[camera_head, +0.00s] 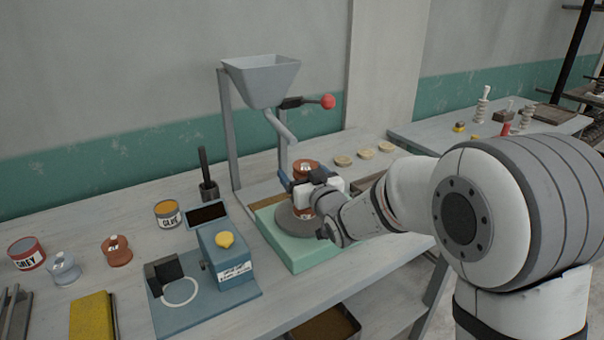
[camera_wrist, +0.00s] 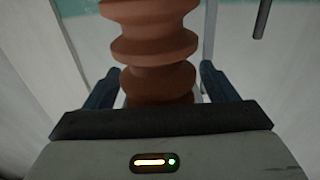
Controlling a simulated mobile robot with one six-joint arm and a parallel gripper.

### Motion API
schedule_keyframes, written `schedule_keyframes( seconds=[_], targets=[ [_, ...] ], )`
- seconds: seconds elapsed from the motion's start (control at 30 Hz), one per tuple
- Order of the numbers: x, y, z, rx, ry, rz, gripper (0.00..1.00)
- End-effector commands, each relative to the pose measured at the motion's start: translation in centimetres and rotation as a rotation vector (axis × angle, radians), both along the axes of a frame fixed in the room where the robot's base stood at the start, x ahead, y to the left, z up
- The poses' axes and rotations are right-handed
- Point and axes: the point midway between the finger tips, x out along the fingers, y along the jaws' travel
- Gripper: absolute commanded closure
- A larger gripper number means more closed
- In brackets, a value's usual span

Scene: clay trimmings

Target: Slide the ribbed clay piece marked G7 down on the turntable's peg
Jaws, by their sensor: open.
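The ribbed reddish-brown clay piece (camera_head: 306,166) stands upright over the grey turntable disc (camera_head: 286,224). Its label is too small to read, so I cannot confirm G7. It also fills the middle of the wrist view as a stack of ribs (camera_wrist: 153,50). My gripper (camera_head: 303,180) is around the piece's middle, with blue fingers on either side. In the wrist view my gripper (camera_wrist: 160,75) is open, with gaps between fingers and clay. The peg is hidden, and the gripper partly covers the piece's lower end, which appears to be at the disc.
The turntable's pale green base (camera_head: 318,258) is on the bench. A grey hopper (camera_head: 262,80) with a red-knobbed lever (camera_head: 328,101) stands behind. A blue device (camera_head: 226,262), a glue tin (camera_head: 167,213) and a small brown clay piece (camera_head: 117,251) are left. Pale discs (camera_head: 365,154) lie behind right.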

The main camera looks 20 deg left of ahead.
Motion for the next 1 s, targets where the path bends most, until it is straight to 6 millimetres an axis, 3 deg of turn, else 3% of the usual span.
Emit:
schedule_keyframes(
  seconds=[0.27, 0.7, 1.0],
  targets=[
    [-0.2, -0.2, -0.2, -0.003, 0.003, 0.000, 0.21],
    [-4.9, -4.5, -0.1, -0.001, 0.001, -0.001, 0.21],
    [-5.8, -5.2, -0.1, 0.000, 0.001, 0.000, 0.21]
  ],
)
